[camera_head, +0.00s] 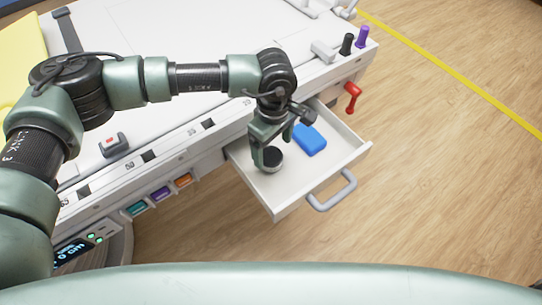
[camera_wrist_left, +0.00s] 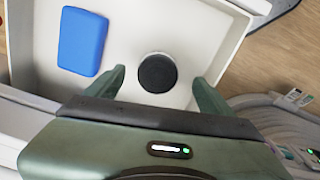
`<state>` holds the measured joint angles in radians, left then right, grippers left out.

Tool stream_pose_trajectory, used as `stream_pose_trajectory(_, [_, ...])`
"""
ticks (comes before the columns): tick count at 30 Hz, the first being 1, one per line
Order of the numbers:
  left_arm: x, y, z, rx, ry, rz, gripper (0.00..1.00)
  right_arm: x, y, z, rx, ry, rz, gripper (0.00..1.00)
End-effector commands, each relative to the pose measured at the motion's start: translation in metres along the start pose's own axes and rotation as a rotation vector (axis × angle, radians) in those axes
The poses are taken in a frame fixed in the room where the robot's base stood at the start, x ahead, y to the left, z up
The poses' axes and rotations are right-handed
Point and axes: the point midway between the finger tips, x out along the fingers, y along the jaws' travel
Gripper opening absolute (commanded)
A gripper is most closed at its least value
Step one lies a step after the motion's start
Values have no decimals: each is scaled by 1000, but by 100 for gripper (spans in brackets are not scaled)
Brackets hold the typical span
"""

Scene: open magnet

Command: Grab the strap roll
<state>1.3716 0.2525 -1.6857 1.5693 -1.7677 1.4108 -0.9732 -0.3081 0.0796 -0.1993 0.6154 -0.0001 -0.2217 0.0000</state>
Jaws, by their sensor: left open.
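A round black item (camera_head: 272,158) with a pale side, which looks like the strap roll, lies in an open white drawer (camera_head: 347,163). In the left wrist view the roll (camera_wrist_left: 157,73) shows its round black top between and just beyond my finger tips. My left gripper (camera_head: 270,145) is over the drawer, pointing down at the roll. In the left wrist view its two fingers (camera_wrist_left: 160,82) are apart with nothing held between them. I cannot tell how far above the roll they are. My right gripper is in neither view.
A blue block (camera_head: 309,139) lies in the drawer beside the roll and shows in the left wrist view (camera_wrist_left: 83,41). The drawer has a grey handle (camera_head: 332,190) in front. A red lever (camera_head: 352,97) hangs from the table edge near it. Wooden floor is clear to the right.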

Motion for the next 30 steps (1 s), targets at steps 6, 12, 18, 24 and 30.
stream_pose_trajectory(6, [30, -1, -5, -2, -2, -2, 83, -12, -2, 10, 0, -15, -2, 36])
stream_pose_trajectory(12, [50, 0, -4, 0, -3, 0, 83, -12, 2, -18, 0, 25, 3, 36])
stream_pose_trajectory(18, [50, 0, -5, 0, -3, 1, 83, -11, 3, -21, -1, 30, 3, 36])
stream_pose_trajectory(24, [50, 0, -5, 0, -3, 1, 32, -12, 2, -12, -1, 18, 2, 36])
stream_pose_trajectory(30, [50, 0, -5, -1, -3, 1, 15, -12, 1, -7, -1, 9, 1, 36])
